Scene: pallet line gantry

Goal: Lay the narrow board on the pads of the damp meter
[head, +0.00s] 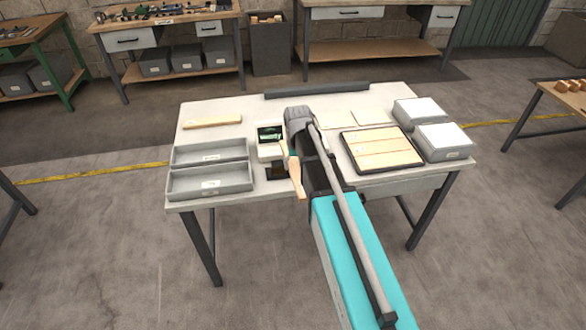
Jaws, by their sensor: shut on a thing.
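The damp meter (270,136), a pale unit with a green-lit screen, stands at the middle of the worktable. Its dark pad area (276,171) shows just in front of it, partly covered. A narrow light-wood board (297,178) sticks out beside my arm, over or next to the right side of the pad area. My gripper (291,153) is mostly hidden by my own arm and is shut on this board. Whether the board touches the pads, I cannot tell.
Two grey trays (211,183) lie at left, with another wooden board (212,122) behind them. A black-rimmed tray (346,153) of boards, two pale flat pieces (370,117) and two white-topped grey boxes (443,141) are at right. A dark bar (317,90) lines the back edge.

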